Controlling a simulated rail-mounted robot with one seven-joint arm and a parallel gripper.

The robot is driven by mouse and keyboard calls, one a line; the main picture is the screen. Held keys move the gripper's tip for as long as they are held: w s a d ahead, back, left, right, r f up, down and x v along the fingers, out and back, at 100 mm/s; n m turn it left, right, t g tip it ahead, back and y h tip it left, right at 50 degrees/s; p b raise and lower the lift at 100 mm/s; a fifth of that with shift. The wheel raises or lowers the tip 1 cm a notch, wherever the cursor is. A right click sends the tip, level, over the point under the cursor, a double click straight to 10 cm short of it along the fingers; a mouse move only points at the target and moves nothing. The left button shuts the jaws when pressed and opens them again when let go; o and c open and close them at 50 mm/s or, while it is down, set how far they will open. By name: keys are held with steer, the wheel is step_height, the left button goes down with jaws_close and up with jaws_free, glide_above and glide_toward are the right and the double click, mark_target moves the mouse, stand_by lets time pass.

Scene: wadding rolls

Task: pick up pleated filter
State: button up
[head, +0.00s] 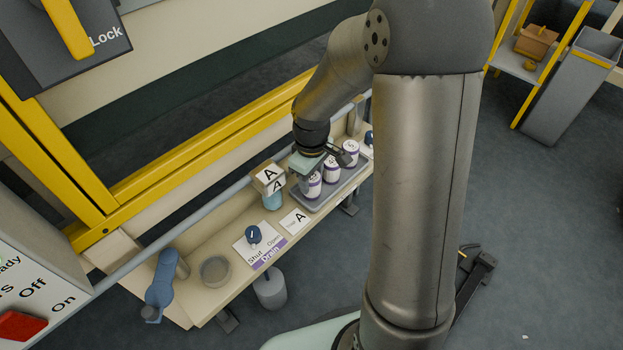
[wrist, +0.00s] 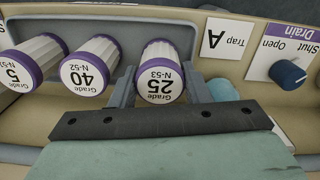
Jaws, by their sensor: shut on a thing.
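Several pleated filters with white pleats, purple rims and white end labels stand in a row in a grey tray (head: 318,204) on the bench. In the wrist view they are the Grade 25 N-53 filter (wrist: 160,72), the Grade 40 filter (wrist: 90,68) and a partly cut-off Grade 5 filter (wrist: 32,62). My gripper (wrist: 161,88) is shut on the Grade 25 filter, one finger on each side. In the head view this filter (head: 313,188) is at the tray's left end, with my gripper (head: 309,168) over it. Whether it is clear of the tray is hard to tell.
A box marked A (head: 268,177) stands close left of the tray above a light-blue cylinder (head: 272,201). A "Trap A" card (head: 295,222), a blue drain knob (head: 253,234) and a grey cup (head: 215,270) are further left. A yellow rail (head: 200,140) runs behind.

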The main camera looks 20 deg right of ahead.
step_height(320, 180, up, 3)
steer(key=shift+f+p, duration=0.15)
steer(key=shift+p, duration=0.35)
steer(key=s+a+r+p, duration=0.2)
steer(key=s+r, duration=0.3)
steer(key=s, duration=0.1)
steer(key=s+a+r+p, duration=0.3)
steer(key=s+r, duration=0.2)
steer(key=s, duration=0.2)
steer(key=shift+a+p, duration=0.25)
steer(key=shift+p, duration=0.1)
